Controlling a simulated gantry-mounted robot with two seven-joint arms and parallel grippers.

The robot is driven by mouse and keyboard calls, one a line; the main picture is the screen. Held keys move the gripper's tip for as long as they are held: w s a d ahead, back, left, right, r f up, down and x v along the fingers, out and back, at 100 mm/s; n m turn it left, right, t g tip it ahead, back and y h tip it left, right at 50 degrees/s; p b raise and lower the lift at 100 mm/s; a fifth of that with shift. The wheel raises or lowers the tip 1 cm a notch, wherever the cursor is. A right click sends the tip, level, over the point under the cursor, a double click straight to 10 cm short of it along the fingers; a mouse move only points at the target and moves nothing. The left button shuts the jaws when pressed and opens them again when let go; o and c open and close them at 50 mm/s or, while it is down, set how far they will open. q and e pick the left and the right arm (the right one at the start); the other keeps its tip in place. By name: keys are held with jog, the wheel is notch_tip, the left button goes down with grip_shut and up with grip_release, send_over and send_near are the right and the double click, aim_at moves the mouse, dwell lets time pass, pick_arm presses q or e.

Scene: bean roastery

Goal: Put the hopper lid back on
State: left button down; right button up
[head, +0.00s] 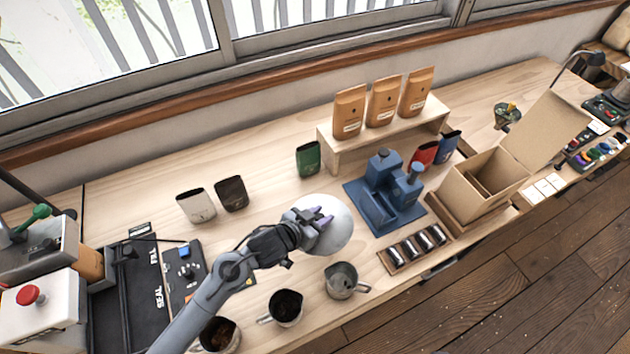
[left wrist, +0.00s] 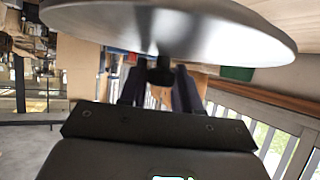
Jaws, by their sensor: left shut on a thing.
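The hopper lid (head: 339,231) is a round, pale grey metal disc, held above the middle of the wooden bench. My left gripper (head: 317,219) is shut on it near its centre. In the left wrist view the lid (left wrist: 215,30) spans the top, and the fingers (left wrist: 160,88) close on a small dark knob at its middle. A grey open-topped metal box (head: 40,247) with a green handle stands on the machine at the left edge; I cannot tell if it is the hopper. My right gripper is not in view.
Metal cups (head: 345,280) stand along the front edge, below the lid. A blue press (head: 385,190) stands to its right, beside an open cardboard box (head: 480,180). Upright pouches (head: 196,205) stand behind, and brown bags (head: 384,102) stand on a riser. The back left bench is clear.

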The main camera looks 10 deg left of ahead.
pick_arm(q)
jog(key=shift+s+d+r, duration=0.1)
jog(key=shift+d+r, duration=0.15)
jog(key=shift+a+r, duration=0.1)
jog(key=shift+r, duration=0.05)
jog(key=s+a+r+n+t+y, duration=0.15)
jog(key=a+n+y, duration=0.45)
jog(key=a, duration=0.7)
jog(key=s+r+p, duration=0.4)
jog(key=r+p, duration=0.6)
jog(key=p, duration=0.1)
jog(key=s+r+p, duration=0.4)
jog(key=r+p, duration=0.5)
jog(key=p, duration=0.3)
jog(key=shift+s+a+r, duration=0.25)
jog(key=shift+a+r, duration=0.1)
jog(key=shift+a, duration=0.1)
